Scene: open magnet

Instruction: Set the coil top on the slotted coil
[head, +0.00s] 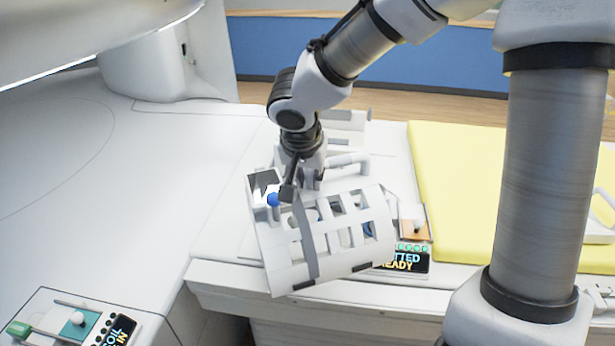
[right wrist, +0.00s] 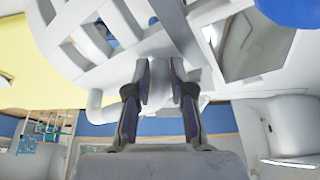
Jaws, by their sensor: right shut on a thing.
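The coil top (head: 340,232) is a white, curved shell with rectangular slots and a grey band, tilted in the head view. My right gripper (head: 298,188) is above its upper left part and shut on it. In the right wrist view, the fingers (right wrist: 160,85) close on a white part of the coil top (right wrist: 95,72). A mirror (head: 264,183) and a blue ball (head: 273,199) show at its left end. The lower slotted coil is largely hidden behind the shell, so I cannot tell whether the two touch. My left gripper is not in view.
A white patient table with a yellow mat (head: 470,185) lies to the right. A dark display (head: 402,262) and a small orange panel with a white knob (head: 416,224) sit beside the coil. Another control panel (head: 72,322) is at the lower left. The white surface at left is clear.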

